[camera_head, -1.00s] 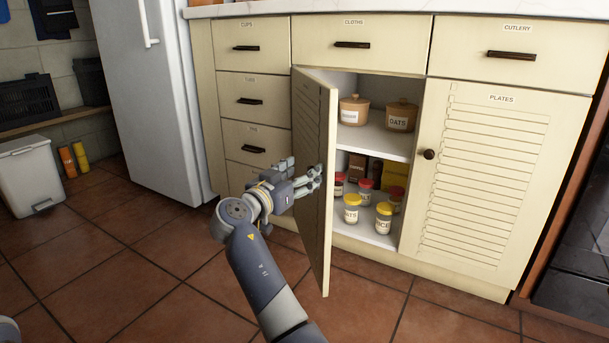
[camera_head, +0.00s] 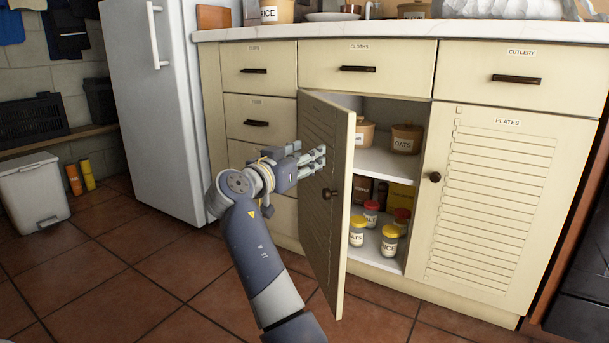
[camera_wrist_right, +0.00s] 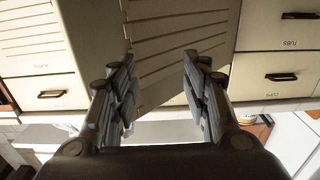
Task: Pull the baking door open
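The cream louvred door (camera_head: 330,235) of the middle cabinet stands partly open, swung out toward me. Its dark knob (camera_head: 333,194) is near the free edge. No label on this door is readable. My right gripper (camera_head: 318,160) is in front of the door's outer face, above and left of the knob and not holding it. I cannot tell whether its fingertips touch the door. In the right wrist view the fingers (camera_wrist_right: 160,65) are apart with nothing between them, and the louvres (camera_wrist_right: 165,35) show beyond. My left gripper is not in view.
Inside the cabinet, jars (camera_head: 389,241) and canisters (camera_head: 407,138) stand on shelves. The closed PLATES door (camera_head: 495,200) is on the right, drawers (camera_head: 255,124) on the left. A fridge (camera_head: 160,120) and a white bin (camera_head: 35,195) stand further left. The tiled floor (camera_head: 130,290) in front is clear.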

